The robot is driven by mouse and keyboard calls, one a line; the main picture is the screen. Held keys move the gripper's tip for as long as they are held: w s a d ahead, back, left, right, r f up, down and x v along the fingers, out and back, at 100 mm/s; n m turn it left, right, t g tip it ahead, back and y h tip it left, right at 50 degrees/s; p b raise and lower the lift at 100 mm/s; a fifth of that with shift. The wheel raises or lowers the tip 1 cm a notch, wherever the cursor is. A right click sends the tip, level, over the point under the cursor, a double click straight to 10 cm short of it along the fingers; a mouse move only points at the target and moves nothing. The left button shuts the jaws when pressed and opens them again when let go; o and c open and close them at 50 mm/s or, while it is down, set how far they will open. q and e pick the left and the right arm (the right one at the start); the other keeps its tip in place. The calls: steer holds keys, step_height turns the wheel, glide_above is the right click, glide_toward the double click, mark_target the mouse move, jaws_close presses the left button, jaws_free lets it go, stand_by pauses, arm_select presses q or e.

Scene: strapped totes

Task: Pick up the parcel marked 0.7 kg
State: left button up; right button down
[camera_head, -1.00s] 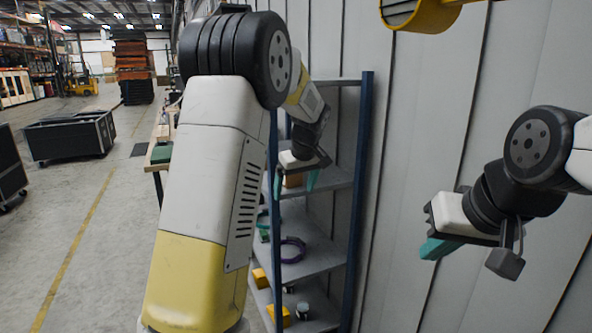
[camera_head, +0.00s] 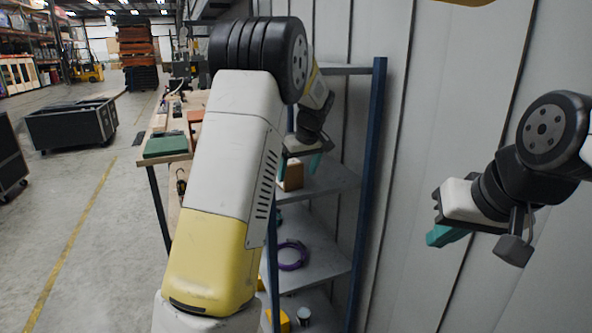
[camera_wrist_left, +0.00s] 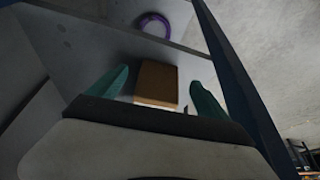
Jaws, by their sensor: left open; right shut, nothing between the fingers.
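A brown box-shaped parcel (camera_head: 291,176) sits on an upper shelf of the blue-posted rack in the head view. It also shows in the left wrist view (camera_wrist_left: 157,83), lying between and beyond the fingertips. No weight marking can be read on it. My left gripper (camera_head: 302,166) is open at that shelf, its teal fingers just above and beside the parcel; I cannot tell whether they touch it. In the left wrist view the open fingers (camera_wrist_left: 156,92) stand on either side of the parcel. My right gripper (camera_head: 446,235) is shut and empty, in front of the wall panels.
The grey shelf rack (camera_head: 377,150) stands against the panelled wall. A purple ring (camera_head: 291,256) lies on a lower shelf, a yellow item (camera_head: 281,320) below it. A workbench with a green case (camera_head: 166,145) stands left of my arm. Open floor lies at left.

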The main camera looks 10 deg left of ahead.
mark_target(290, 162)
arm_select(q)
steer(key=w+a, duration=0.1)
steer(key=w, duration=0.1)
steer(key=w+a, duration=0.2)
steer(key=shift+w+a, duration=0.2)
steer(key=shift+a, duration=0.1)
steer(key=w+a, duration=0.2)
steer(key=shift+w+a+f, duration=0.1)
steer(key=shift+w+f, duration=0.2)
steer(key=shift+w+a+f, duration=0.1)
steer(key=shift+f, duration=0.55)
steer(key=shift+w+a+f, duration=0.1)
steer(key=shift+w+f, duration=0.1)
steer(key=shift+f, duration=0.25)
steer(key=shift+r, duration=0.1)
jaws_close()
